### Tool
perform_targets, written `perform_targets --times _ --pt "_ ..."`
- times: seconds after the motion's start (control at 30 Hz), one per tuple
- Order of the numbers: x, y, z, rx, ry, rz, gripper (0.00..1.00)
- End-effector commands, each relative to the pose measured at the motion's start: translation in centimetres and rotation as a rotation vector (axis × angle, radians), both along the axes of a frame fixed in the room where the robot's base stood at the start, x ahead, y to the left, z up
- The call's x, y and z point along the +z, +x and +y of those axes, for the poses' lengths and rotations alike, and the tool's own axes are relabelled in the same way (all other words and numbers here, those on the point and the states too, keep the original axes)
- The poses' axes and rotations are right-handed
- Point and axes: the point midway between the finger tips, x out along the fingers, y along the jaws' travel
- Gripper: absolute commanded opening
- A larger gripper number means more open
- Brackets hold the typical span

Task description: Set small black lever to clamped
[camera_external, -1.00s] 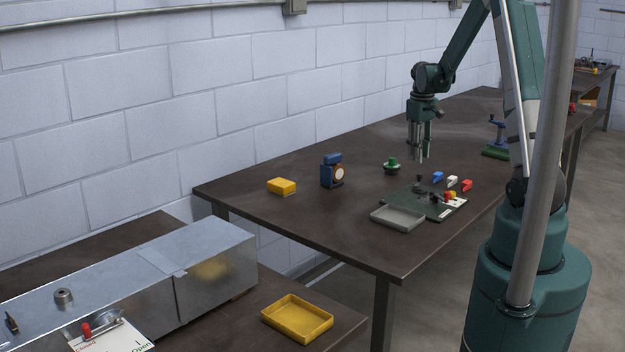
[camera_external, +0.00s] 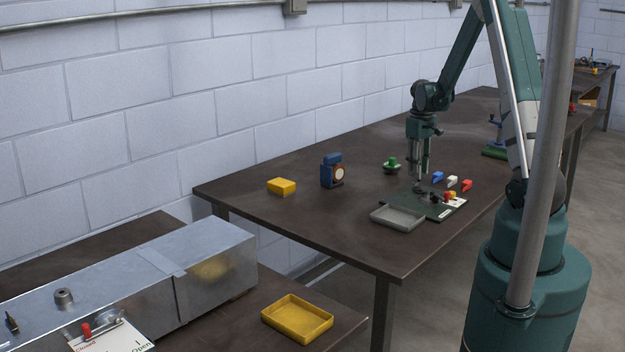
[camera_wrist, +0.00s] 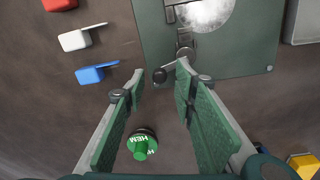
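The small black lever (camera_wrist: 160,76) shows in the wrist view as a short arm with a round black knob, at the edge of a dark green plate (camera_wrist: 245,55). The plate also shows on the table in the external view (camera_external: 440,213). My gripper (camera_wrist: 160,86) is open, with one green-padded finger on each side of the knob. I cannot tell whether either finger touches it. In the external view my gripper (camera_external: 420,181) points straight down over the plate's far edge and mostly hides the lever.
Blue (camera_external: 437,177), white (camera_external: 452,181) and red (camera_external: 467,185) pieces lie right of my gripper. A green knobbed part (camera_external: 391,166) stands to its left. A grey tray (camera_external: 397,219) is in front. A blue device (camera_external: 331,171) and yellow box (camera_external: 281,187) stand farther left.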

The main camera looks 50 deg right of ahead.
Motion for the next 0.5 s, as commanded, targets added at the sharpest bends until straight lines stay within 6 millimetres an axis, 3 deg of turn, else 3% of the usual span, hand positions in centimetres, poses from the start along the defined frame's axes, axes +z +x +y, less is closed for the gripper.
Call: perform_targets --times 0.5 --pt "-1.28 -0.03 -0.05 0.000 0.000 0.000 0.28"
